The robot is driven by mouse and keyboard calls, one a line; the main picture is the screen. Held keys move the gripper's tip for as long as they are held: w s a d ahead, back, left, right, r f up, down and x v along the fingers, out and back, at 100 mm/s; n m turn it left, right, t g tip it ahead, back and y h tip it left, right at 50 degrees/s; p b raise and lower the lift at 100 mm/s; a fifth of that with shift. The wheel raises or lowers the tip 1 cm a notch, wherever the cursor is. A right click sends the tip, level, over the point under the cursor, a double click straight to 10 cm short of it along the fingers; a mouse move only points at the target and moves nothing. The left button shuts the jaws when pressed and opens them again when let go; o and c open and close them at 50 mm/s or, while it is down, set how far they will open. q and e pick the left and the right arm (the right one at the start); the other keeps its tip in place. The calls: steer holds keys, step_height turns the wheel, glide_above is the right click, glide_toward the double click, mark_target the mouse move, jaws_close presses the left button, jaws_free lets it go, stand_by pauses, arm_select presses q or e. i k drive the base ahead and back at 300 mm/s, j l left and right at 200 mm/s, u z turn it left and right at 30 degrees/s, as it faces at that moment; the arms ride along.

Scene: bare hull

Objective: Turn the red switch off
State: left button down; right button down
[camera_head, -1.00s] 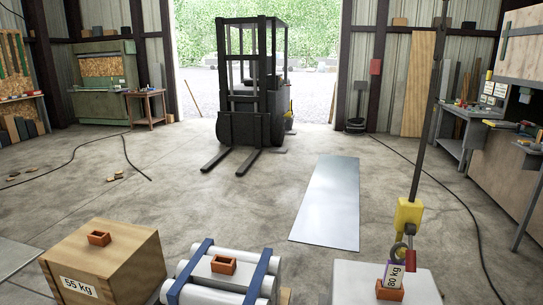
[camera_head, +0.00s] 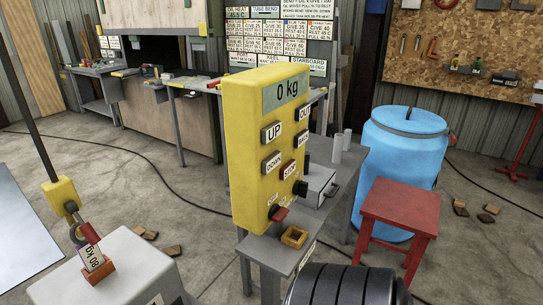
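The yellow control box (camera_head: 250,150) stands at the middle of the view on a grey stand. Its display (camera_head: 286,90) reads 0 kg. Low on its face is a red switch (camera_head: 280,215), sticking out beside small labels too small to read surely. Above it are UP (camera_head: 272,131), DOWN (camera_head: 272,162), OUT (camera_head: 304,112) and BACK (camera_head: 302,138) buttons and a red STOP button (camera_head: 288,168). A dark knob (camera_head: 300,188) sits to the right of the switch. Neither of my grippers is in view.
A yellow hook block (camera_head: 62,196) hangs at left over a grey block (camera_head: 125,272) with an 80 kg tag (camera_head: 95,258). A red stool (camera_head: 400,208) and blue barrel (camera_head: 402,150) stand right of the box. A black ribbed round thing (camera_head: 345,287) fills the bottom middle.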

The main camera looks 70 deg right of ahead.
mark_target(277, 215)
steer(key=z, duration=2.15)
